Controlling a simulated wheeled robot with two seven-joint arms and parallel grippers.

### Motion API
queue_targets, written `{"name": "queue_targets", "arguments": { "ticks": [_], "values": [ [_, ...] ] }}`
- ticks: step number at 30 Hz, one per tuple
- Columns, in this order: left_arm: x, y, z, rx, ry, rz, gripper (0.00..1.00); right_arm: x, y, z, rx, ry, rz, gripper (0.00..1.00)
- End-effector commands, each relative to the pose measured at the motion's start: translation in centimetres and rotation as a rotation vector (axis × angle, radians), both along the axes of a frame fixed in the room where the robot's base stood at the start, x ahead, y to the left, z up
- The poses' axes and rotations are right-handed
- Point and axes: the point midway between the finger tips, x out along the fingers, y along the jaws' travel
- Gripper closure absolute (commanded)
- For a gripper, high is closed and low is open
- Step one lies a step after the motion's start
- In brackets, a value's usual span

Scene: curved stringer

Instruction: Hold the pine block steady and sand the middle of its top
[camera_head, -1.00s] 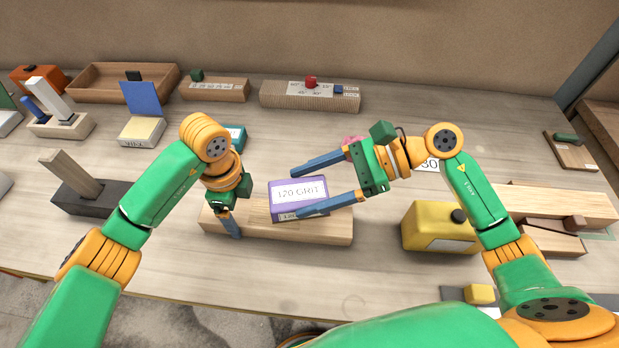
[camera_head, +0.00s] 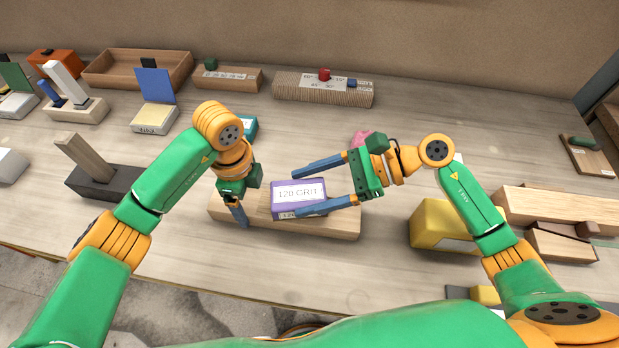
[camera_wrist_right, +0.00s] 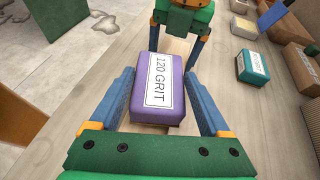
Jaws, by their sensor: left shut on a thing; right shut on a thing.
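The pine block (camera_head: 340,226) lies flat and lengthwise on the bench. My left gripper (camera_head: 237,214) points down and is shut across its left part; it also shows in the right wrist view (camera_wrist_right: 180,45). The purple sanding block (camera_head: 299,198), labelled 120 GRIT, rests on top of the pine block around its middle. It also shows in the right wrist view (camera_wrist_right: 158,88). My right gripper (camera_head: 300,191) comes from the right and is shut on the sanding block, one finger along each side. The sanding block hides the pine top beneath it.
A yellow block (camera_head: 432,222) stands right of the pine block, under my right arm. A dark block with a wooden upright (camera_head: 105,182) stands at left. A teal-sided block (camera_head: 250,127) sits behind my left gripper. Bench room is clear in front of the pine block.

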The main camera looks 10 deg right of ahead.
Motion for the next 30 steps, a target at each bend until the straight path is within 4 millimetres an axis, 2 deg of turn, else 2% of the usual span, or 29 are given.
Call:
{"name": "queue_targets", "arguments": {
  "ticks": [30],
  "values": [
    [0.01, 0.0, 0.04, 0.0, -0.001, 0.0, 1.0, 0.03, 0.0, -1.13, 0.001, -0.001, 0.0, 1.0]
  ]
}}
